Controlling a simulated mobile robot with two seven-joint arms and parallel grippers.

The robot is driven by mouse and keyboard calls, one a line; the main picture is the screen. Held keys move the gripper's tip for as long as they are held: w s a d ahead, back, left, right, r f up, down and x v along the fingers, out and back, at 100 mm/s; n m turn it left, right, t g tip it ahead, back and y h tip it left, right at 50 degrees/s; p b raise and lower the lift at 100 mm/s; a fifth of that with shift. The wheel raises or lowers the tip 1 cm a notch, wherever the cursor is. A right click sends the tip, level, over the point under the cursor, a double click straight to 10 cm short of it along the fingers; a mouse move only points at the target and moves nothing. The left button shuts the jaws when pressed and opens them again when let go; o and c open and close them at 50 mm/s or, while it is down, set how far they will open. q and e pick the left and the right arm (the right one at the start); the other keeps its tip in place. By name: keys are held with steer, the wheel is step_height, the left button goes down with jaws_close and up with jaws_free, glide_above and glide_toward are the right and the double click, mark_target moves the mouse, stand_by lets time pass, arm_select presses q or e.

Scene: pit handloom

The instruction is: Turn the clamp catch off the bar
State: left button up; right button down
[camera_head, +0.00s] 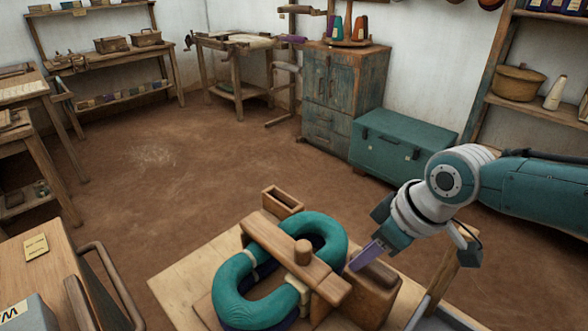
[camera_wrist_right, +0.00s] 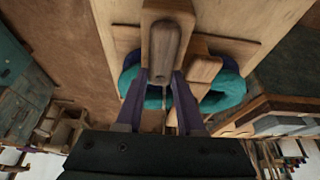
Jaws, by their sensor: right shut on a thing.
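A wooden clamp bar (camera_head: 290,255) with a round knob lies across a teal yarn hank (camera_head: 240,283) on the pale wooden table (camera_head: 180,289). The bar's right end lies near a wooden block (camera_head: 369,298). My right gripper (camera_head: 362,258) reaches down from the right to this block. In the right wrist view its purple fingers (camera_wrist_right: 164,92) are shut on the rounded wooden catch (camera_wrist_right: 165,48), one on each side. The bar's end (camera_wrist_right: 203,70) is just right of the catch there. In the head view the fingers mostly hide the catch. My left gripper is not in view.
A small open wooden box (camera_head: 282,202) stands behind the hank. A chair-like wooden frame (camera_head: 103,285) is at the left front, and a teal chest (camera_head: 400,143) stands against the back wall. The floor between is clear.

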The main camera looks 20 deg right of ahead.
mark_target(387, 272)
steer(key=c, duration=0.5)
jaws_free()
steer(key=shift+s+r, duration=0.15)
steer(key=shift+r, duration=0.2)
steer(key=p+v, duration=0.3)
steer(key=v, duration=0.5)
steer(key=shift+d, duration=0.1)
steer(key=shift+s+d+r, duration=0.1)
steer(key=shift+s+r, duration=0.1)
steer(key=shift+r, duration=0.35)
